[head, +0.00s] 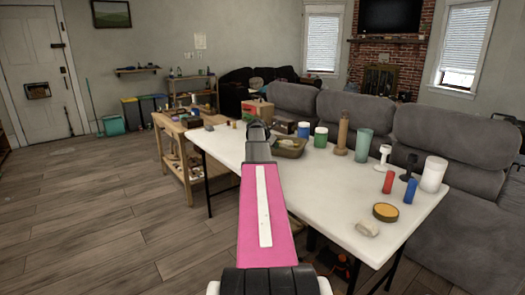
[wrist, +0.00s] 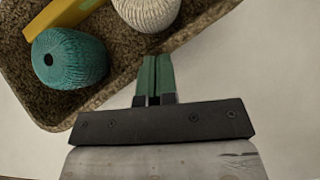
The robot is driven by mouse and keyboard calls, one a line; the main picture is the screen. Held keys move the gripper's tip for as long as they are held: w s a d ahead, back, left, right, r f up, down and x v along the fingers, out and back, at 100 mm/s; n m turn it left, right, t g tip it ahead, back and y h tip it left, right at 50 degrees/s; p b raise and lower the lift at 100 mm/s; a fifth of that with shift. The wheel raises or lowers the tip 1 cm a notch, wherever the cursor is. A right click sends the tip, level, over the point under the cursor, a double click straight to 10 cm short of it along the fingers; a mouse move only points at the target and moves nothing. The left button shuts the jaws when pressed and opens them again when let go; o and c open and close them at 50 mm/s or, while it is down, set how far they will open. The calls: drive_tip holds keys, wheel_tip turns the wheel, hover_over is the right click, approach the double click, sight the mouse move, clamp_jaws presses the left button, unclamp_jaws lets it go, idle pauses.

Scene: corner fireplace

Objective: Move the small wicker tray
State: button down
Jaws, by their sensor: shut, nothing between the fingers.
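The small wicker tray (head: 290,153) is brown and stands on the white table, just right of the end of my arm in the head view. In the wrist view the tray (wrist: 118,84) fills the upper left. It holds a teal ribbed object (wrist: 70,58), a cream ribbed object (wrist: 147,10) and a yellow piece (wrist: 60,15). My gripper (wrist: 157,60) has green fingers, closed together with nothing between them. Their tips overlap the tray's near rim in the picture; I cannot tell whether they touch it. In the head view my arm hides the fingers.
The white table (head: 330,190) has bare room at its near middle. Jars, a tall brown bottle (head: 342,132), a teal glass (head: 363,145) and candles stand to the right. A wooden bench (head: 180,128) stands left, a grey sofa (head: 450,140) behind.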

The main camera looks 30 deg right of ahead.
sight(283, 145)
drive_tip(key=d, duration=0.4)
drive_tip(key=shift+w+d, duration=0.2)
drive_tip(key=shift+d, duration=0.05)
